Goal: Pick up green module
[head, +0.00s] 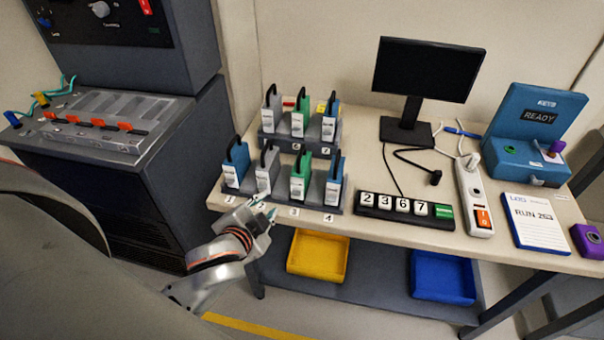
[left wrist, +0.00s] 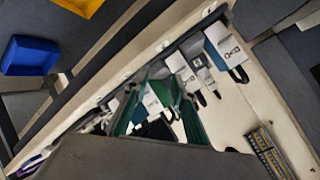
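Two green modules with black handles and white labels show in the head view. One green module (head: 300,177) stands upright in the front rack at slot 3, between a grey module (head: 265,172) and a blue module (head: 334,184). The other green module (head: 299,117) stands in the back rack at slot 6. My left gripper (head: 265,211) is open and empty, in front of the front rack near slot 2. In the left wrist view, its spread fingers (left wrist: 162,115) point toward the rack, with module labels beyond them. My right gripper is not in view.
A blue module (head: 234,165) stands at slot 1. Right of the racks are a numbered tile strip (head: 405,207), a monitor (head: 425,70), a power strip (head: 474,195) and a blue case (head: 535,115). Yellow (head: 318,255) and blue (head: 442,277) bins sit below the table.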

